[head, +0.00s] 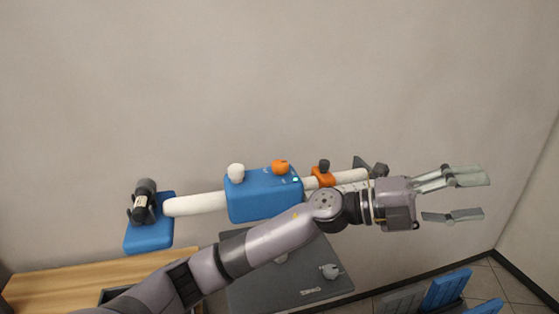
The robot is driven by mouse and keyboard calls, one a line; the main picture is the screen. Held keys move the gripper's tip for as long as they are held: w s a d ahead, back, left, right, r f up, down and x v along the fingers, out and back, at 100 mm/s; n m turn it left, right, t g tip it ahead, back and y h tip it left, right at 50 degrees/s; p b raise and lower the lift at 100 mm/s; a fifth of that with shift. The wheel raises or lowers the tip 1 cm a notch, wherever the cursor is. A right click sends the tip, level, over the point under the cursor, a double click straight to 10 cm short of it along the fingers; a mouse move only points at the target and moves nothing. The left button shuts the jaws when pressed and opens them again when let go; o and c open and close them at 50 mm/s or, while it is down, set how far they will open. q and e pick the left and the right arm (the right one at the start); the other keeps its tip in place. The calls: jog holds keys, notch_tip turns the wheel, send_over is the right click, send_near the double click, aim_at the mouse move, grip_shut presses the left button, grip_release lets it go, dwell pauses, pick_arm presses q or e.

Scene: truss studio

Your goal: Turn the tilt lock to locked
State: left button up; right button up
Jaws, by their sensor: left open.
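A white horizontal tube (197,204) carries a blue box (262,199) with a white knob (236,172) and an orange knob (280,167) on top. Right of the box, an orange clamp (323,178) with a dark knob (323,165) sits on the tube. I cannot tell which of these is the tilt lock, or read its setting. My left gripper (484,197) is open and empty, right of the tube's end and apart from the knobs. My left arm crosses in front of the tube's right part and hides some of it. My right gripper is not in view.
A blue block with a dark cylindrical device (144,195) is at the tube's left end. Below are a wooden table (60,284) and a grey board (245,290) with small light parts. Blue and grey slatted items (445,290) stand at lower right. The wall behind is bare.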

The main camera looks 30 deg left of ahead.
pick_arm(q)
jog(key=m+g+y, duration=0.4)
jog(key=m, duration=0.2)
notch_tip(320, 180, up, 8)
jog(key=n+t+y, duration=0.1)
jog(key=n+y, duration=0.4)
jog(key=y, duration=1.2)
send_over(279, 163)
jog(key=s+d, duration=0.2)
jog(key=s, duration=0.5)
jog(key=shift+n, duration=0.3)
jog(key=p+x, duration=0.1)
jog(key=x, duration=0.4)
jog(key=p+x, duration=0.1)
jog(key=x, duration=0.5)
jog(key=p+x, duration=0.1)
jog(key=x, duration=0.5)
jog(key=shift+w+a+r, duration=0.15)
jog(key=shift+w+a, duration=0.1)
jog(key=shift+w, duration=0.15)
jog(key=shift+c, duration=0.5)
jog(key=c, duration=1.1)
